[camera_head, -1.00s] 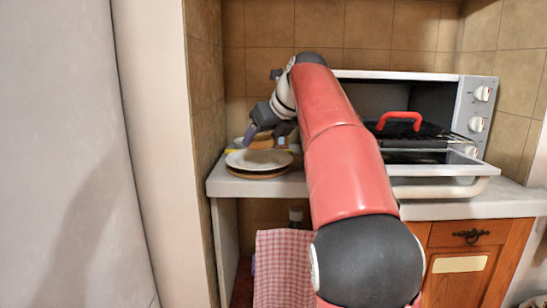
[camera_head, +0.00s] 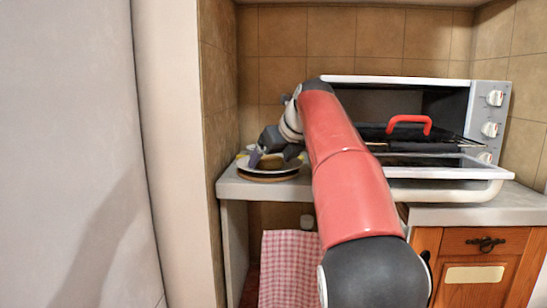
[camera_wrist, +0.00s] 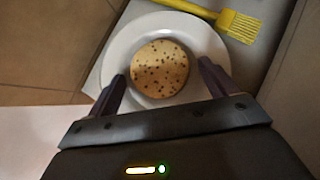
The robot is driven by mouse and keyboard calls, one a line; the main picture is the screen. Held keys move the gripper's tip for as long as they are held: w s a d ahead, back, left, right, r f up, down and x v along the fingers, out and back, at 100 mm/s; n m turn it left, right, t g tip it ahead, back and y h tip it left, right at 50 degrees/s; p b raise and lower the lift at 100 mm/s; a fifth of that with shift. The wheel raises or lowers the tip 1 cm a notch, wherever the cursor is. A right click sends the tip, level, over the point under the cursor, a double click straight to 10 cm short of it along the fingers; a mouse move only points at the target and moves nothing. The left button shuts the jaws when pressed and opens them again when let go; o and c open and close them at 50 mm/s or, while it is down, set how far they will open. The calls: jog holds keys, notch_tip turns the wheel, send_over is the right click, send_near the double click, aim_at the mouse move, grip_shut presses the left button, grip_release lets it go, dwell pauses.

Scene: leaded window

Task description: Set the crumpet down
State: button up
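The crumpet (camera_wrist: 160,68) is a round, pale golden disc with dark holes. In the wrist view it lies flat over the middle of a white plate (camera_wrist: 118,50) and seems to rest on it. My gripper (camera_wrist: 160,72) is open, one dark finger on each side of the crumpet, with a gap of plate showing on both sides. In the head view my gripper (camera_head: 272,160) is low over the plate (camera_head: 269,172), and the crumpet is hard to make out there behind the fingers.
A yellow brush (camera_wrist: 238,24) lies beside the plate in the wrist view. The plate is near the left end of the counter (camera_head: 232,187), close to the tiled side wall. An open toaster oven (camera_head: 400,100) with a red-handled rack (camera_head: 409,120) stands to the right. A checked towel (camera_head: 289,268) hangs below.

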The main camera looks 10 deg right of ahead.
jog(key=shift+r, duration=0.3)
jog(key=p+v, duration=0.2)
jog(key=v, duration=1)
